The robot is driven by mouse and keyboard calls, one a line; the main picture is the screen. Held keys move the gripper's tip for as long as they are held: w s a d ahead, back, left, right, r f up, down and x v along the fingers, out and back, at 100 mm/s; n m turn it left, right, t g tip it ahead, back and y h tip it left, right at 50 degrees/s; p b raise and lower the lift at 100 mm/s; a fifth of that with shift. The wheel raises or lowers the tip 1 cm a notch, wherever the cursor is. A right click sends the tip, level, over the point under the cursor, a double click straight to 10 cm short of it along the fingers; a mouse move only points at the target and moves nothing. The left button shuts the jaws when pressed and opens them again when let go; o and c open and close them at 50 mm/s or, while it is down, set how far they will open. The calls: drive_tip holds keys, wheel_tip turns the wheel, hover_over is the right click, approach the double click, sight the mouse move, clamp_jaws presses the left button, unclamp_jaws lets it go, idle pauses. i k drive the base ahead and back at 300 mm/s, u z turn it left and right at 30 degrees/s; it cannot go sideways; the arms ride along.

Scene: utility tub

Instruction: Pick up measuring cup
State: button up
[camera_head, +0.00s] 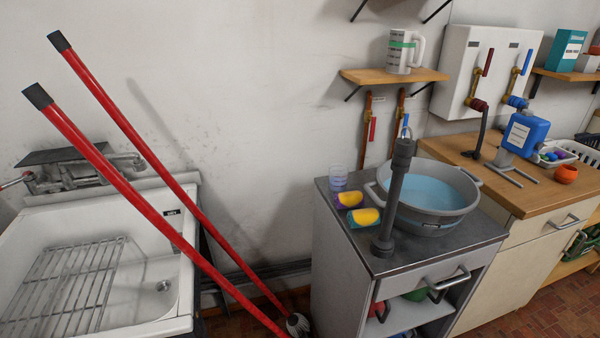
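A white jug (399,52) with a handle, dark markings and a green band stands upright on a small wooden wall shelf. A small clear cup (338,178) with bluish marks stands on the dark top of the grey cabinet, left of the basin. Either could be the measuring cup; the picture does not settle which. Nothing is seen touching either one. My gripper is not seen in this view.
Long red poles (150,205) lean before the white sink (185,225). The wall shelf (372,77) has bare room left of the jug.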

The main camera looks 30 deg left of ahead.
sight(338, 178)
drive_tip(key=u, duration=0.95)
drive_tip(key=i, duration=0.9)
drive_tip(key=u, duration=0.95)
